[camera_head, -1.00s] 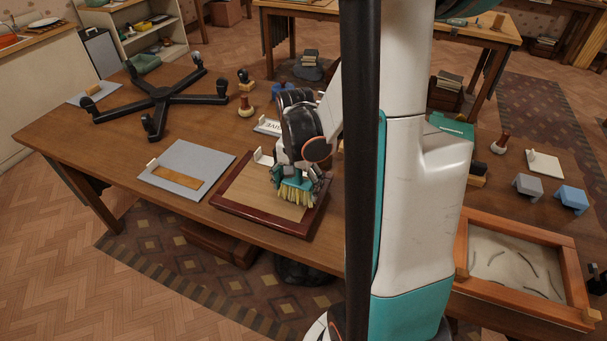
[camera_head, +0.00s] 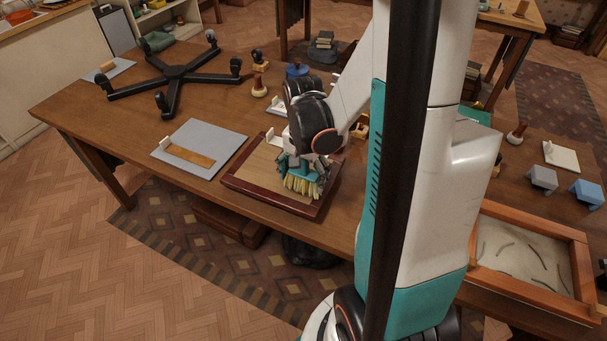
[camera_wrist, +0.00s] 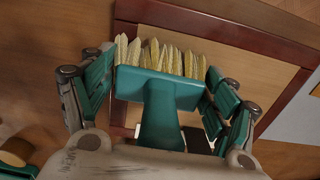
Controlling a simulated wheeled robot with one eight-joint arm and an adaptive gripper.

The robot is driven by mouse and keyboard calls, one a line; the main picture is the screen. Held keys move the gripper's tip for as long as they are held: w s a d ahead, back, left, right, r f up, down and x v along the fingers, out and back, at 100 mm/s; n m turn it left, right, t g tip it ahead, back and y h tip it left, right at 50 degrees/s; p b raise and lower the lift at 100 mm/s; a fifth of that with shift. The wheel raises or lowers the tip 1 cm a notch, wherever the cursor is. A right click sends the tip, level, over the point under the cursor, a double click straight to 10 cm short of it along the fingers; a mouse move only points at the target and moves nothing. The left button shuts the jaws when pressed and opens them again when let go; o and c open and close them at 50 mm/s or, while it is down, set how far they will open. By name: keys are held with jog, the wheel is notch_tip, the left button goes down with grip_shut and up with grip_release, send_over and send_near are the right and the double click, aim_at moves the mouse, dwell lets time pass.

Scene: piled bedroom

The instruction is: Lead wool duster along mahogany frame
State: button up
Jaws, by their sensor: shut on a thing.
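The wool duster has pale yellow tufts (camera_head: 301,186) and a teal head and handle, which shows large in the wrist view (camera_wrist: 160,95). My gripper (camera_head: 303,168) is shut on the duster's handle, with a teal finger on each side. The mahogany frame (camera_head: 262,197) lies flat on the table, a dark red-brown border around a light wood panel (camera_head: 255,165). In the head view the tufts are over the frame's right part, near its front right corner.
A grey board with a wood strip (camera_head: 205,140) lies left of the frame. A black star-shaped base (camera_head: 170,75) stands further back. Stamps (camera_head: 259,82) stand behind. A wooden sand tray (camera_head: 530,250) is at the right. My arm hides part of the table.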

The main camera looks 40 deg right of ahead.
jog(key=shift+f, duration=0.75)
jog(key=shift+f, duration=0.2)
jog(key=shift+w+d+r, duration=0.1)
jog(key=shift+w+d, duration=0.5)
jog(key=shift+d, duration=0.85)
jog(key=shift+w+d+f, duration=0.1)
jog(key=shift+w+d, duration=0.5)
jog(key=shift+d, duration=0.9)
jog(key=shift+w+d+r, duration=0.1)
jog(key=shift+w+d, duration=0.5)
jog(key=shift+d, duration=0.85)
jog(key=shift+r, duration=1.15)
jog(key=o, duration=0.7)
jog(key=shift+c, duration=0.2)
jog(key=shift+a, duration=0.1)
jog(key=c, duration=0.7)
jog(key=a, duration=0.3)
jog(key=s+a, duration=0.1)
jog(key=a, duration=0.2)
jog(key=s+a+f, duration=0.1)
jog(key=a, duration=0.2)
jog(key=shift+a, duration=0.25)
jog(key=shift+d, duration=0.1)
